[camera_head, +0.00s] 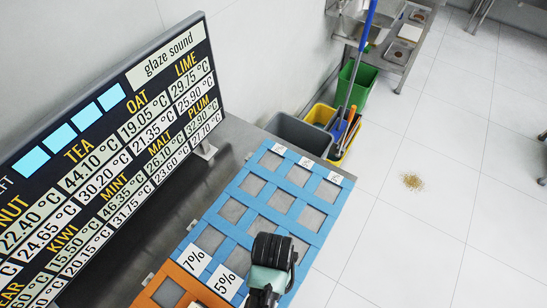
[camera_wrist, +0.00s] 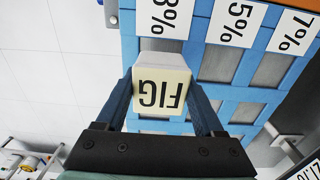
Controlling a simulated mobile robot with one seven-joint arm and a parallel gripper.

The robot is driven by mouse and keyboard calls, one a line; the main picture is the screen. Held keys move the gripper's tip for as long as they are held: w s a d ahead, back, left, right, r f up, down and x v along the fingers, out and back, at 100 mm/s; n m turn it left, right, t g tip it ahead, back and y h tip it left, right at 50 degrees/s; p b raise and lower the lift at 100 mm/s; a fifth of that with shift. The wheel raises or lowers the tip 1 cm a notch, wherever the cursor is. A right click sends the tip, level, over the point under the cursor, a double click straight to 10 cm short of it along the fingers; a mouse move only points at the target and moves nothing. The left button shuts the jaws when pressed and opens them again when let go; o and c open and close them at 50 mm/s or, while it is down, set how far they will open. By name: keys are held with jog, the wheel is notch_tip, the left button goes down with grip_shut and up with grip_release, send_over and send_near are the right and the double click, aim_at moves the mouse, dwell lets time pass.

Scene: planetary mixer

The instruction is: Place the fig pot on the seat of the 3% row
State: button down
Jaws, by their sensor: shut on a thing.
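The fig pot (camera_wrist: 160,92), a pale cream block with "FIG" in black on its top, is between both fingers of my gripper (camera_wrist: 162,100) in the wrist view. The gripper is shut on it. A blue tray (camera_wrist: 213,62) with square seats lies beneath, with row labels 3% (camera_wrist: 165,17), 5% (camera_wrist: 238,24) and 7% (camera_wrist: 296,31). The pot overlaps the 3% row, just below its label; its height above the tray is unclear. In the head view my gripper (camera_head: 268,278) is over the near right corner of the blue tray (camera_head: 243,197) and hides the pot.
A dark sign board (camera_head: 110,150) headed "glaze sound" stands on the grey counter left of the tray. An orange panel (camera_head: 170,286) adjoins the tray's near end. Beyond the far end are a grey bin (camera_head: 300,135), a yellow bucket (camera_head: 322,114) and a green bin (camera_head: 358,84).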

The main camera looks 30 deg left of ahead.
jog(key=shift+f, duration=2.05)
jog(key=shift+f, duration=0.2)
grip_release()
